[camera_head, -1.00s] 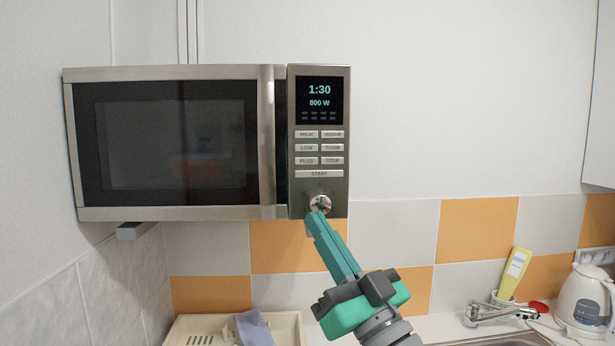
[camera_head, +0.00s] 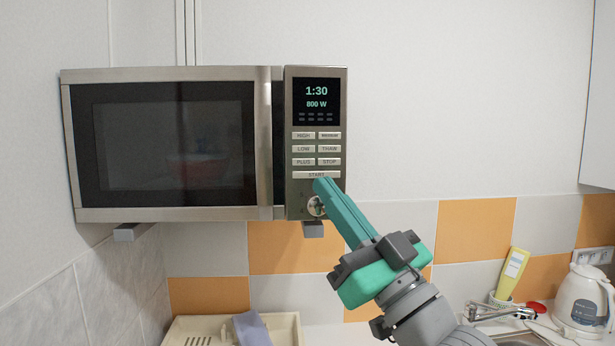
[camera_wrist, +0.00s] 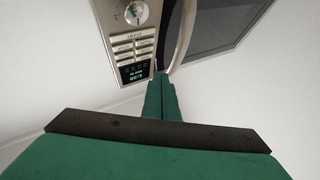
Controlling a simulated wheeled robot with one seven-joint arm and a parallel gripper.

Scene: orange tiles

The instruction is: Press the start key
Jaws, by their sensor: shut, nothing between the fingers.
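The microwave (camera_head: 268,150) hangs on the wall with its door shut. Its display (camera_head: 317,98) reads 1:30 and 800 W. The wide START key (camera_head: 305,175) is the lowest key, just above the round knob (camera_head: 315,206). My gripper (camera_head: 321,183) is shut and empty, its green fingertips at the lower edge of the START key in the head view. I cannot tell whether they touch it. In the wrist view, the fingers (camera_wrist: 162,98) point toward the microwave, and the key panel (camera_wrist: 127,45) appears upside down.
The microwave door handle (camera_head: 266,143) stands left of the panel. Below are a dish rack (camera_head: 290,328) with a cloth (camera_head: 251,329), a tap (camera_head: 497,312), a yellow bottle (camera_head: 512,273) and a white kettle (camera_head: 582,300). The wall right of the microwave is clear.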

